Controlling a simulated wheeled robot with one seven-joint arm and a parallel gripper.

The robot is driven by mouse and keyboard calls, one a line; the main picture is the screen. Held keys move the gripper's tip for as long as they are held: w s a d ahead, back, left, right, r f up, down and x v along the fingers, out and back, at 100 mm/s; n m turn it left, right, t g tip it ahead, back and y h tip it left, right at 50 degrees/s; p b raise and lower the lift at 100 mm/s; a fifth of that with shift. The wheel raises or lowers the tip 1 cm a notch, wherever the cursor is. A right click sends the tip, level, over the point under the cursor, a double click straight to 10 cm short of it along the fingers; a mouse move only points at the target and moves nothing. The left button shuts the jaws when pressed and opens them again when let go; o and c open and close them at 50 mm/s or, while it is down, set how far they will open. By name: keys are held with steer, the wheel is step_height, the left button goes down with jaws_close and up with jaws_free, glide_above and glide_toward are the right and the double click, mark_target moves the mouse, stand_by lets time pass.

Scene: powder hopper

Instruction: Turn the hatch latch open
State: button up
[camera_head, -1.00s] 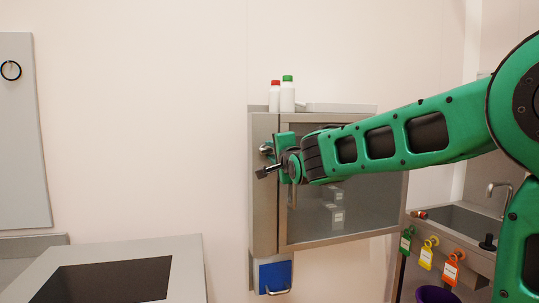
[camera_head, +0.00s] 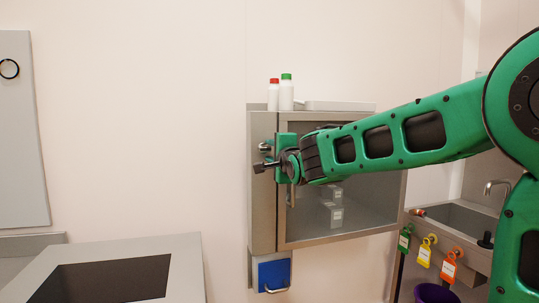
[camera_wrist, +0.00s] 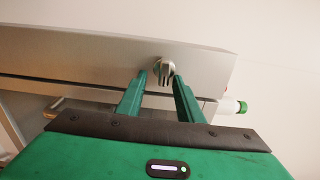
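The hatch latch (camera_wrist: 164,70) is a small metal piece on the grey cabinet frame. In the wrist view it sits between my two fingertips, with a narrow gap seeming to show on each side. It also shows in the head view (camera_head: 265,147) at the cabinet's upper left, just left of my gripper (camera_head: 276,149). My gripper (camera_wrist: 161,76) is open, its green fingers pointing at the frame and straddling the latch. I cannot tell how deep the latch lies between the fingers. The glazed hatch door (camera_head: 370,205) is shut, partly hidden by my arm.
A red-capped bottle (camera_head: 274,96) and a green-capped bottle (camera_head: 286,94) stand on the cabinet. A blue panel with a handle (camera_head: 272,272) is below it. A sink with hanging tags (camera_head: 449,267) is at right, and a grey unit (camera_head: 185,260) at lower left.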

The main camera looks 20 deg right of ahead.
steer(key=shift+s+a+r, duration=0.1)
steer(key=shift+s, duration=0.3)
steer(key=s, duration=1)
steer(key=s+d+f+n+g+h, duration=0.25)
steer(key=s+d+f+g, duration=0.25)
steer(key=s+d+f, duration=0.4)
steer(key=s+d+f+n+g+h, duration=0.1)
steer(key=s+d+f+n+g, duration=0.3)
steer(key=d+f, duration=0.55)
steer(key=s+a+f+n+g+y, duration=0.1)
steer(key=s+f+g, duration=0.3)
steer(key=s, duration=0.9)
steer(key=s+a+f+n+g+y, duration=0.1)
steer(key=s+f+n+g, duration=0.3)
steer(key=s+f, duration=0.5)
steer(key=s+g+y, duration=0.1)
steer(key=s, duration=0.3)
steer(key=shift+a+f+y, duration=0.25)
steer(key=shift+f+y, duration=0.1)
steer(key=shift+f, duration=0.05)
